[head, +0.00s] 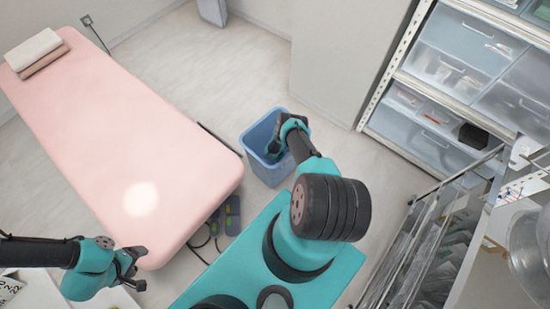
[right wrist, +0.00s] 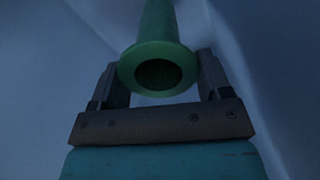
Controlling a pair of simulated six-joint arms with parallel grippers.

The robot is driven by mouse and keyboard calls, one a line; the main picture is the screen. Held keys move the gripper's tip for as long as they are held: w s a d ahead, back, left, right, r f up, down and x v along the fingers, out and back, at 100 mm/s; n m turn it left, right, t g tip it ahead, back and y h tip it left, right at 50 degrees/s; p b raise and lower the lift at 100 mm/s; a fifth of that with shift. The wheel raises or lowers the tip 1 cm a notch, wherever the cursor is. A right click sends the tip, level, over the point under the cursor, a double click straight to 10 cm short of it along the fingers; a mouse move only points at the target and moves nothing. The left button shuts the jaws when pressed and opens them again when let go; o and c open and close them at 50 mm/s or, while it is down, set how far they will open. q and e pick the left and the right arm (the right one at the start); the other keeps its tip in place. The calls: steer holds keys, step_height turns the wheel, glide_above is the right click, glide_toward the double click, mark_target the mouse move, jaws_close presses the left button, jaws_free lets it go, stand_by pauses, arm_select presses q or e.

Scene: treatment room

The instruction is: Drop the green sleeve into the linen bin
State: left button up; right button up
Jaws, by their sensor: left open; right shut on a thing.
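The linen bin (head: 268,172) is a blue open-topped bin on the floor, right of the pink table's end in the head view. My right arm reaches down into it, and my right gripper (head: 276,147) is inside the bin's mouth. In the right wrist view the green sleeve (right wrist: 158,55), a tube with a flared open end, sits between the fingers of my right gripper (right wrist: 157,80), which is shut on it. Bluish walls surround it there. The sleeve is hidden in the head view. My left gripper (head: 137,268) is open and empty at the lower left.
A pink treatment table (head: 120,130) with folded towels (head: 35,52) fills the left. A foot pedal (head: 232,214) lies on the floor beside it. Shelves with clear drawers (head: 455,75) and a wire rack (head: 420,250) stand at the right. Floor behind the bin is clear.

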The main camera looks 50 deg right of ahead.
steer(key=shift+f, duration=0.6)
steer(key=o, duration=0.9)
steer(key=shift+r, duration=0.3)
